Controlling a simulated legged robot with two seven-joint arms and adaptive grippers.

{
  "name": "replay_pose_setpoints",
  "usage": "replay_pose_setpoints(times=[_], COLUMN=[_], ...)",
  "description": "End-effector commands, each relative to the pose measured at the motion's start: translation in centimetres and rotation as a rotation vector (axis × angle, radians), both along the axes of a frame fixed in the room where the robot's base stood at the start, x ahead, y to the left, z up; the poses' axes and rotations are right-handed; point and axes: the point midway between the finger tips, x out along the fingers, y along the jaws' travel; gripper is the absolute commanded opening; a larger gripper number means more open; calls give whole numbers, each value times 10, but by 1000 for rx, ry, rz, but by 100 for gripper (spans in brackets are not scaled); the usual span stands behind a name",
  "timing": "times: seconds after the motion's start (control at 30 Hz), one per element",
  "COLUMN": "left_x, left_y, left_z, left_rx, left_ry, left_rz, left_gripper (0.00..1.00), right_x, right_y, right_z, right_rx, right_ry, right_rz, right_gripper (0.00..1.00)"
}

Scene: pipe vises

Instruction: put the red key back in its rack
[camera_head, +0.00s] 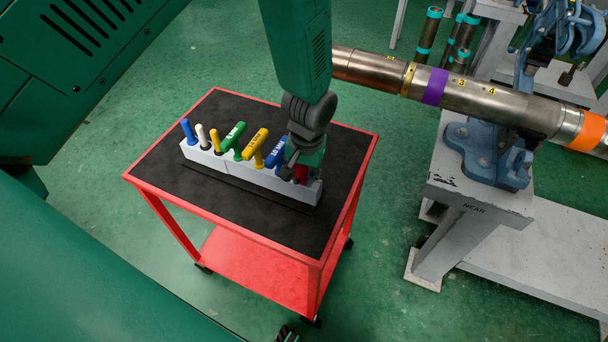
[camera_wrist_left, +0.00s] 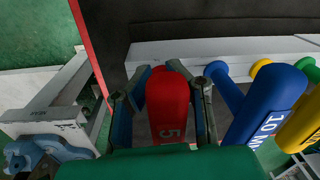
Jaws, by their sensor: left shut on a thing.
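The rack (camera_head: 233,169) is a long white block on the black top of a red cart, with a row of coloured keys standing in it. My left gripper (camera_head: 302,168) is at the rack's right end, pointing down. It is shut on the red key, whose handle (camera_wrist_left: 168,105) sits between the two fingers in the left wrist view. In the head view only a bit of the red key (camera_head: 300,174) shows. Its shaft is hidden, so I cannot tell whether it is in a slot. The blue 10 key (camera_wrist_left: 266,108) stands close beside it.
The red cart (camera_head: 152,185) has free black surface in front of and behind the rack. A grey bench (camera_head: 463,180) with a blue vise (camera_head: 487,150) and a long banded pipe (camera_head: 480,98) stands at the right. A dark piece, perhaps my right gripper, shows at the bottom edge.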

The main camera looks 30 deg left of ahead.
Motion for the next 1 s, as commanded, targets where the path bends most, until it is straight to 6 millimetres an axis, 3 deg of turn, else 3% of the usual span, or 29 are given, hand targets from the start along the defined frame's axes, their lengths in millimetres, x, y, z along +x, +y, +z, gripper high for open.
replay_pose_setpoints(times=[0.07, 0.1, 0.13, 0.17, 0.57, 1.0], left_x=[-1, -1, -1, -1, 0, 2], left_y=[0, 0, 0, 0, -1, -6], left_z=[-1, -2, -2, -2, 7, 92], left_rx=[0, -1, -1, -1, -1, 0], left_ry=[2, 3, 3, 3, -1, -1], left_rz=[-1, -1, -1, -1, 0, 0], left_gripper=[0, 24, 34, 38, 38, 38], right_x=[0, 0, 0, 0, -3, -2], right_y=[0, 0, 0, 0, 0, 0], right_z=[0, 0, 0, 0, 0, 0], right_rx=[0, 0, 0, 0, 0, 0], right_ry=[0, 0, 0, 0, -2, -3], right_rz=[0, 0, 0, 0, 0, 0], right_gripper=[40, 40, 40, 40, 40, 40])
